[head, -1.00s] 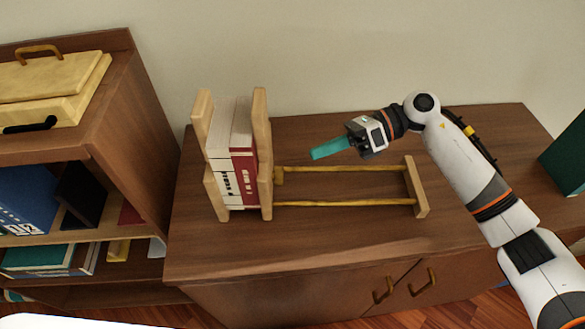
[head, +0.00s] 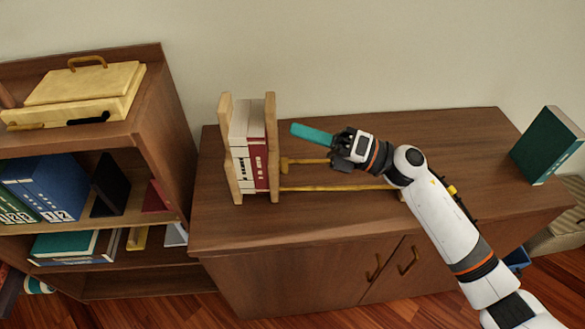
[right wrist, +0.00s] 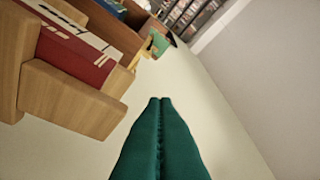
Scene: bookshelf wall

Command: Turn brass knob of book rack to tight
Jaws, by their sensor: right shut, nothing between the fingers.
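The wooden book rack (head: 271,147) stands on the cabinet top and holds several white and red books (head: 250,143) upright between its end panels. Two brass rails run right from it. The brass knob (head: 284,165) shows beside the right panel, on the back rail. My right gripper (head: 297,130) is shut and empty, its teal fingers pointing left, above and behind the knob and apart from it in the picture. In the right wrist view the shut fingers (right wrist: 160,135) show beside the wooden panel (right wrist: 75,95); the knob is not seen there. My left gripper is out of view.
A bookcase (head: 150,110) with a yellow case (head: 80,90) on top stands at the left. A green book (head: 547,145) stands at the cabinet's right end. My right arm covers the rack's far right end. The cabinet top (head: 450,140) behind the arm is clear.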

